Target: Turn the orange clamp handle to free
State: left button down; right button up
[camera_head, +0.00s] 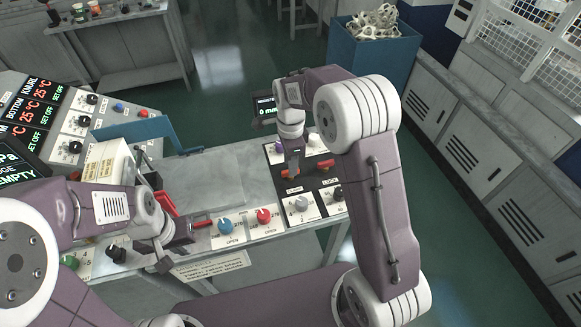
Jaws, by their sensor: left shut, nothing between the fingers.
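An orange-red handle (326,164) shows on the black panel at the right end of the bench, just right of my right gripper. My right gripper (291,172) points down at this panel, with orange showing around its fingertips. I cannot tell whether its fingers touch or hold anything, as they are small and partly covered. My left gripper (186,232) is shut and empty, low over the front edge of the bench, beside a small red lever (202,223).
A blue knob (225,226) and a red knob (264,216) sit along the bench front. A larger red handle (166,203) stands behind my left gripper. A blue bin (370,65) of pale parts stands behind. The grey bench top (215,185) is mostly bare.

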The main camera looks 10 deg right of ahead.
pick_arm(q)
jog(key=shift+r, duration=0.1)
pick_arm(e)
jog(key=shift+f, duration=1.35)
grip_shut()
